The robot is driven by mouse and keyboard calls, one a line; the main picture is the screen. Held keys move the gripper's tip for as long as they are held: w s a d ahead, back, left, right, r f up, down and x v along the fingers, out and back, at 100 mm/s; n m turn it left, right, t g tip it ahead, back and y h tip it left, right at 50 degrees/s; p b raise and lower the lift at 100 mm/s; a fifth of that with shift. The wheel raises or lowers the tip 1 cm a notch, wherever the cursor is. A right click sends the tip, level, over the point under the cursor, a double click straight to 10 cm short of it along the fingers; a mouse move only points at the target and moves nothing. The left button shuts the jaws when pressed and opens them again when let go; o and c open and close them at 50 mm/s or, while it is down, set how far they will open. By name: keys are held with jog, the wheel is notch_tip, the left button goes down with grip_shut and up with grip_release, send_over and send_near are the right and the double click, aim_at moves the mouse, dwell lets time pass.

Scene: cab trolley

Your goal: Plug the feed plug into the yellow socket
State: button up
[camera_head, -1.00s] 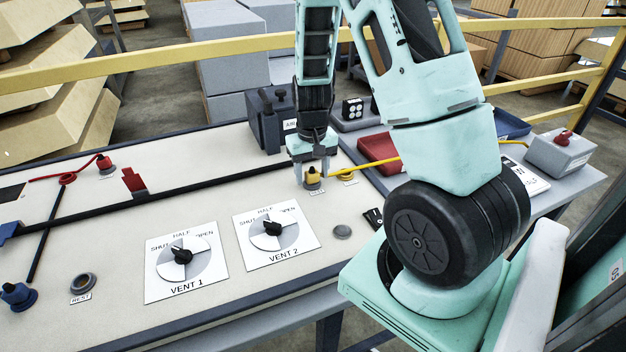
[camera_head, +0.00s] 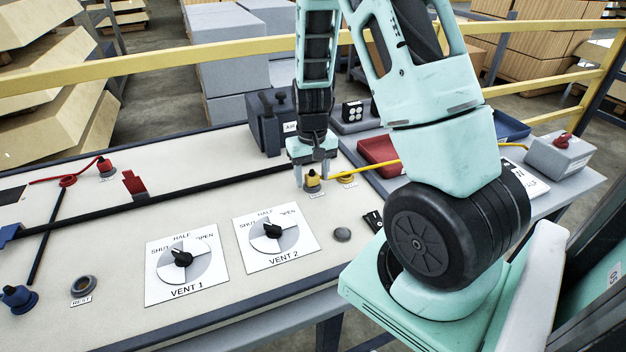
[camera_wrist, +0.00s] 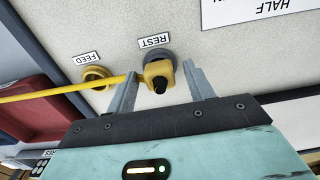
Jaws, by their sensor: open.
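The yellow feed plug (camera_head: 312,181) stands upright at the dark REST socket (camera_wrist: 158,58), with its black-tipped top showing in the wrist view (camera_wrist: 159,78). The yellow FEED socket (camera_head: 346,178) is just right of it in the head view and left of it in the wrist view (camera_wrist: 97,77). My gripper (camera_head: 313,172) is over the plug from above. In the wrist view my gripper (camera_wrist: 162,88) is open, one finger on each side of the plug, with a visible gap at the right finger. Contact at the left finger is unclear, as the yellow cable crosses there.
A yellow cable (camera_wrist: 60,92) runs from the plug past the FEED socket to the side. VENT 1 (camera_head: 182,259) and VENT 2 (camera_head: 272,231) dials lie in front. A red tray (camera_head: 378,149) is to the right, a dark box (camera_head: 270,122) behind. A red plug (camera_head: 105,167) stands far left.

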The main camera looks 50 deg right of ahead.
aim_at(312, 174)
grip_shut()
jog(key=shift+r, duration=0.15)
jog(key=shift+r+p, duration=2.7)
jog(key=shift+r, duration=0.2)
